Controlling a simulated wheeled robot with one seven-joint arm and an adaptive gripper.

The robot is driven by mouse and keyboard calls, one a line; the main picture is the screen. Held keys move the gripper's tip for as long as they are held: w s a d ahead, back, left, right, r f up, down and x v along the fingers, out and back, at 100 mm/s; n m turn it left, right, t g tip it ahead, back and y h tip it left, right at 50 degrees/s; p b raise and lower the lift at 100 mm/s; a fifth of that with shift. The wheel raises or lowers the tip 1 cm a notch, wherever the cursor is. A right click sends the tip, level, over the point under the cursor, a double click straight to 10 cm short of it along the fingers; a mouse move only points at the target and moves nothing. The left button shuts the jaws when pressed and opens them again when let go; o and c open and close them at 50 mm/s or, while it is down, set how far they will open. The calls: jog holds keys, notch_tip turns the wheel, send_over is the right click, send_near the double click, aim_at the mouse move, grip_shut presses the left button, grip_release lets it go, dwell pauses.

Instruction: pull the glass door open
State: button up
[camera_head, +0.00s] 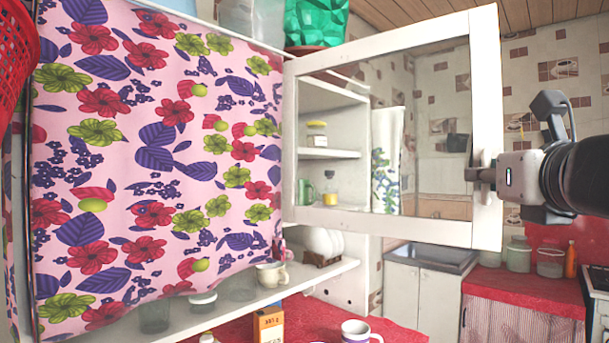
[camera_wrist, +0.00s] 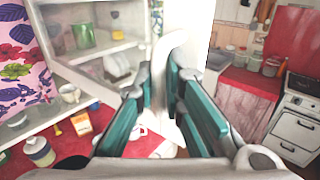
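The glass door (camera_head: 486,115) has a white frame and a clear pane. In the head view it stands swung out from the white cabinet (camera_head: 345,270), hinge side at left, free edge out at right. Shelves show through the pane. My gripper (camera_head: 478,175) is at the free-side stile, about mid-height. In the wrist view a pale curved handle (camera_wrist: 169,45) rises between the teal-padded fingers of my gripper (camera_wrist: 163,85), which appear closed against both its sides. The fingers hide the handle's lower part, and the contact is small in the head view.
A flowered curtain (camera_head: 150,150) hangs left of the door. Below are a shelf with dishes, an orange box (camera_head: 268,325) and a mug (camera_head: 358,331) on a red counter. Jars (camera_head: 518,254) and an orange bottle (camera_head: 570,260) stand on the right counter; a stove (camera_wrist: 296,125) is beside it.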

jog(key=shift+o, duration=0.4)
jog(key=shift+s, duration=0.1)
jog(key=s+a, duration=0.1)
jog(key=s, duration=1)
jog(key=shift+s+a, duration=0.25)
jog(key=shift+s, duration=0.15)
